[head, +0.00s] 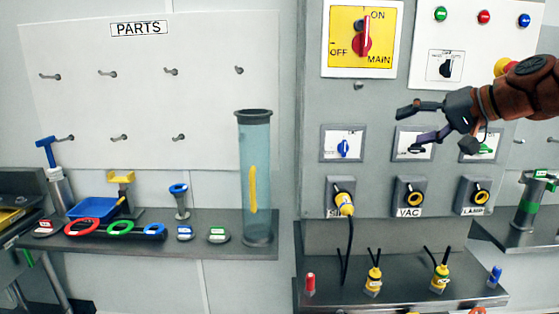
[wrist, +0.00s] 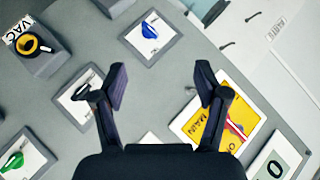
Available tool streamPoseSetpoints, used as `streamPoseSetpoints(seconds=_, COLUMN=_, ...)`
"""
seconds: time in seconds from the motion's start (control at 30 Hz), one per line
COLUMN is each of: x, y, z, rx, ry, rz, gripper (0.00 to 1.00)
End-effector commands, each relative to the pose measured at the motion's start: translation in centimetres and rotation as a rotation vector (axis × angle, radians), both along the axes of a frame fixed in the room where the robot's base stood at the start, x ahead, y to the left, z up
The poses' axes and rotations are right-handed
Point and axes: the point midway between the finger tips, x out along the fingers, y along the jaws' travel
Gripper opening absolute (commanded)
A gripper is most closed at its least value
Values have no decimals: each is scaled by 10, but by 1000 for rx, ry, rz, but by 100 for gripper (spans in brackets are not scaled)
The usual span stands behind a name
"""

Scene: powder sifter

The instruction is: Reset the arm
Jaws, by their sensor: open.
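My gripper (head: 408,127) is open and empty in the head view, in front of the grey control panel (head: 313,110). Its two fingers point left, with the upper one above the small switches. In the wrist view my gripper (wrist: 160,95) shows both fingers spread apart with nothing between them. The arm comes in from the right edge of the head view. A blue switch (head: 344,148) and the red main switch (head: 362,40) on its yellow plate show on the panel, and both also appear in the wrist view.
Below the switches are sockets, the left one with a yellow plug (head: 346,208) and black cable. A shelf (head: 400,300) below holds more plugs. At left, a tall clear tube (head: 257,185) stands on a bench (head: 90,247) with small parts. A PARTS board (head: 100,110) hangs behind.

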Motion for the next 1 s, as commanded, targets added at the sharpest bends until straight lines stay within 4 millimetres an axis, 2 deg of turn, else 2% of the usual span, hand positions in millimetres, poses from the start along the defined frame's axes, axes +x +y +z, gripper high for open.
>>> streamPoseSetpoints(seconds=0.03, x=-7, y=20, z=-10, rx=-12, ry=35, rz=26, gripper=73)
streamPoseSetpoints(seconds=0.2, x=-33, y=74, z=-53, rx=-72, ry=163, rz=88, gripper=73)
streamPoseSetpoints(seconds=0.37, x=-67, y=114, z=-99, rx=-149, ry=281, rz=137, gripper=73)
streamPoseSetpoints(seconds=0.5, x=-104, y=140, z=-140, rx=-228, ry=381, rz=172, gripper=73)
streamPoseSetpoints(seconds=0.73, x=-175, y=161, z=-209, rx=-374, ry=539, rz=211, gripper=73)
streamPoseSetpoints(seconds=0.87, x=-218, y=162, z=-246, rx=-461, ry=621, rz=225, gripper=73)
streamPoseSetpoints(seconds=1.0, x=-267, y=154, z=-284, rx=-556, ry=712, rz=235, gripper=73)
